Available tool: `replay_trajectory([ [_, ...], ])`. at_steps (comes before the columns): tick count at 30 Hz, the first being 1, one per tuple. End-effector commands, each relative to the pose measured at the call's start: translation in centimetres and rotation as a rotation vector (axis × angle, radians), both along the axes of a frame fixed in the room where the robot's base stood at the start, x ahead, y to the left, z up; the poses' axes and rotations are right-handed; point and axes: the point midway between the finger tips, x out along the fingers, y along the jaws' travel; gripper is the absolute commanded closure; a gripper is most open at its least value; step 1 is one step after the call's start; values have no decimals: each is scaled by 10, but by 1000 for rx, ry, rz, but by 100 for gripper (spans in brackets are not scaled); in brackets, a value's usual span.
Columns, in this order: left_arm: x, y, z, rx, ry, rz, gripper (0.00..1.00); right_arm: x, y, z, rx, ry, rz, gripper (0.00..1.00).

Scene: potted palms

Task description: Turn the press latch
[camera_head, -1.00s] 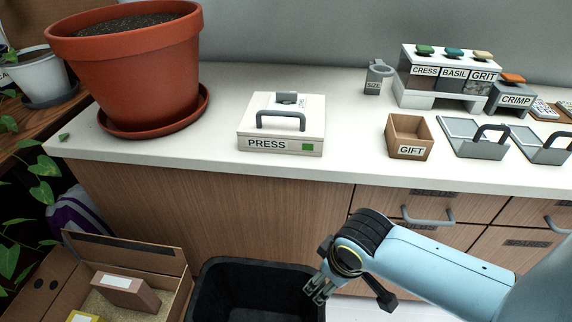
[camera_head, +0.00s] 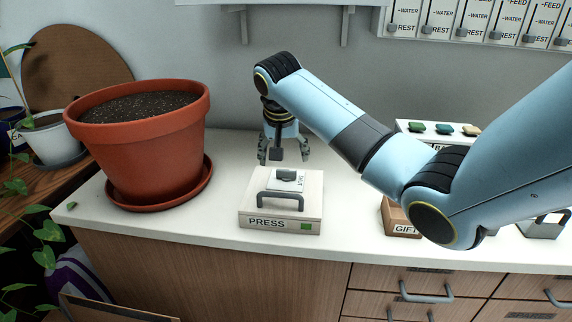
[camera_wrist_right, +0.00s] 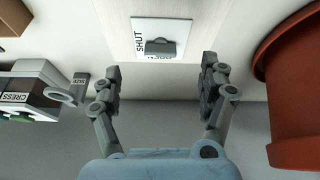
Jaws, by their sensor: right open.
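The press (camera_head: 268,214) is a cream box labelled PRESS with a green square and a grey bar handle (camera_head: 280,195) at its front. Its grey latch (camera_head: 287,174) sits on a white label plate on the top, and the latch also shows in the right wrist view (camera_wrist_right: 160,47) beside the word SHUT. My right gripper (camera_head: 283,158) points down above the back of the press, with its fingers apart and empty. In the right wrist view the gripper (camera_wrist_right: 160,75) has its fingers on both sides of the latch's line, not touching it. My left gripper is not in view.
A large terracotta pot (camera_head: 142,140) on a saucer stands left of the press. A GIFT box (camera_head: 397,222) stands to the right, partly hidden by my right arm. The CRESS rack (camera_head: 412,129) is behind the arm. Counter in front of the press is narrow.

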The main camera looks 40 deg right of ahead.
Motion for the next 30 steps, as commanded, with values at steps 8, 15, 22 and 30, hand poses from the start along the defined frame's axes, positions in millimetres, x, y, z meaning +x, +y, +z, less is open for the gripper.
replay_trajectory([
  [8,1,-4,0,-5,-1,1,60,19,-19,4,12,-15,-81,23],
  [15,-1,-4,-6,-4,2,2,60,30,-33,-41,10,-15,-78,23],
  [22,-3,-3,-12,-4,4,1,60,38,-43,-73,11,-17,-76,23],
  [30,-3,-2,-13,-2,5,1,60,41,-46,-81,10,-18,-75,23],
])
